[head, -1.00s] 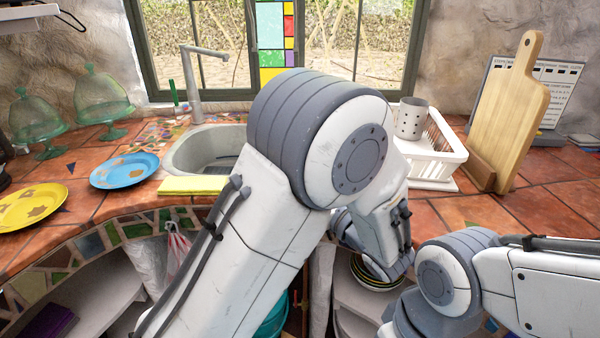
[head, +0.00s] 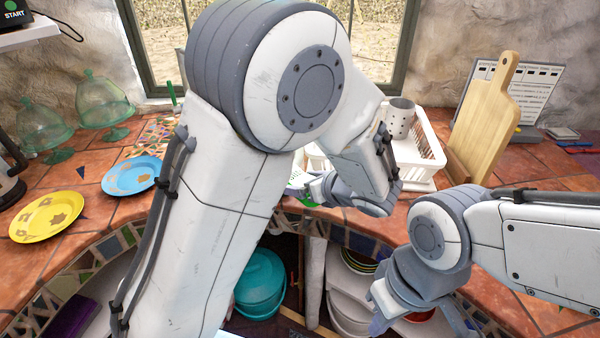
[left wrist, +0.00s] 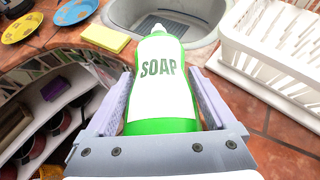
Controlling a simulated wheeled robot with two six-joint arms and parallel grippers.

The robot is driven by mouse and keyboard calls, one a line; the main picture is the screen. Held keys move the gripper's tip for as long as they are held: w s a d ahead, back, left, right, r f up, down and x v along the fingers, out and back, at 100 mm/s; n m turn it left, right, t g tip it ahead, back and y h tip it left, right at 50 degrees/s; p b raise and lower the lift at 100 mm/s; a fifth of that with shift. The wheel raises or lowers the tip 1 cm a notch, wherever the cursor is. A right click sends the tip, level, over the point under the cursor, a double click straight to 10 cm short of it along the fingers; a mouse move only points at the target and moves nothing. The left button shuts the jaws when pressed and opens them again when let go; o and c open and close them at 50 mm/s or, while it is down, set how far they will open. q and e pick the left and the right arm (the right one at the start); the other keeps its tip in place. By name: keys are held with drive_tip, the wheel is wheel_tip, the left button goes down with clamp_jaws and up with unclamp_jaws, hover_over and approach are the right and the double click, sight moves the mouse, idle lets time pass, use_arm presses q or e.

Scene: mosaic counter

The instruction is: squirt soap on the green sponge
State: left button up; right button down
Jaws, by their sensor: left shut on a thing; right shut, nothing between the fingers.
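A green soap bottle (left wrist: 160,127) with a white "SOAP" label lies between the fingers of my left gripper (left wrist: 158,110), which is shut on it; its white cap points away from the wrist, toward the sink. In the head view, only a bit of the bottle (head: 297,180) shows beside the left gripper (head: 315,188). A flat yellow sponge-like block (left wrist: 105,37) lies on the counter at the sink's front left, apart from the bottle; my left arm hides it in the head view. I see no clearly green sponge. My right gripper (head: 420,318) is shut and empty, low at the front.
The sink (left wrist: 190,15) lies beyond the bottle. A white dish rack (head: 425,160) holding a grey cup (head: 398,118) stands right of it. A cutting board (head: 487,115) leans at the right. Blue (head: 131,176) and yellow (head: 47,216) plates lie at the left.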

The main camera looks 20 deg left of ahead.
use_arm(q)
drive_tip(key=shift+w+a+r+g+h+p, duration=0.25)
drive_tip(key=shift+r+g+h+p, duration=0.4)
drive_tip(key=shift+p, duration=1.3)
drive_tip(key=shift+w+a+r+g+h+p, duration=0.1)
drive_tip(key=shift+a+r+g+h+p, duration=0.2)
drive_tip(key=shift+r+p, duration=1.15)
drive_tip(key=shift+w+a+r+g+h+p, duration=0.2)
drive_tip(key=shift+r+g+h+p, duration=0.25)
drive_tip(key=shift+p, duration=1.95)
drive_tip(key=shift+f, duration=0.35)
drive_tip(key=shift+d+h, duration=0.1)
drive_tip(key=shift+h, duration=0.2)
